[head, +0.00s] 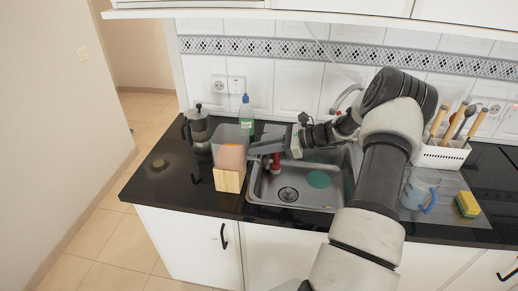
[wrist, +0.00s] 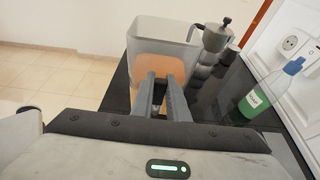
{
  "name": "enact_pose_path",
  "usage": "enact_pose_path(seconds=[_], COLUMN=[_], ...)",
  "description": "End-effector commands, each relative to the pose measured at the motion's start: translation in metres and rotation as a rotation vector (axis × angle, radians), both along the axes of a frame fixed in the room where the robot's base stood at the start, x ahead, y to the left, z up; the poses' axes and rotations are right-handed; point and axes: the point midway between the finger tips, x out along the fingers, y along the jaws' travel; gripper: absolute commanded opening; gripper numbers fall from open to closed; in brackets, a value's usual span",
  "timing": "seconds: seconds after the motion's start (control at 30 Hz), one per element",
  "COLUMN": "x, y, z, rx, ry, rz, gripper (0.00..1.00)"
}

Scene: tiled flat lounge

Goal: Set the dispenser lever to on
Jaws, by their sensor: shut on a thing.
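The dispenser is a clear box (head: 230,135) with orange contents on a light wooden base (head: 229,180), at the left end of the counter. It also shows ahead in the wrist view (wrist: 163,34). My gripper (head: 254,149) reaches from the right to the side of the dispenser facing the sink. In the wrist view my gripper's two fingers (wrist: 162,80) are close together with a narrow gap, in front of the dispenser's wall. They are shut on a small part there, which seems to be the lever. The lever is hidden by the fingers, so its position cannot be told.
A moka pot (head: 198,130) stands left of the dispenser, and a green bottle (head: 246,114) behind it. The sink (head: 290,196) lies below my gripper, with a red object (head: 275,165) under it. A utensil rack (head: 441,156), blue mug (head: 420,190) and sponge (head: 467,204) are right.

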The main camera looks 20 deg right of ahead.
Motion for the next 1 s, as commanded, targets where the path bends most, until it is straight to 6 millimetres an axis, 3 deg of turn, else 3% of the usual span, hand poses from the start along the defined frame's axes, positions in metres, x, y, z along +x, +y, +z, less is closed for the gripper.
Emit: enact_pose_path(seconds=[1.0], x=[-0.015], y=[-0.022], z=[-0.017], rx=[0.626], ry=[-0.422], rz=[-0.001], gripper=[0.00])
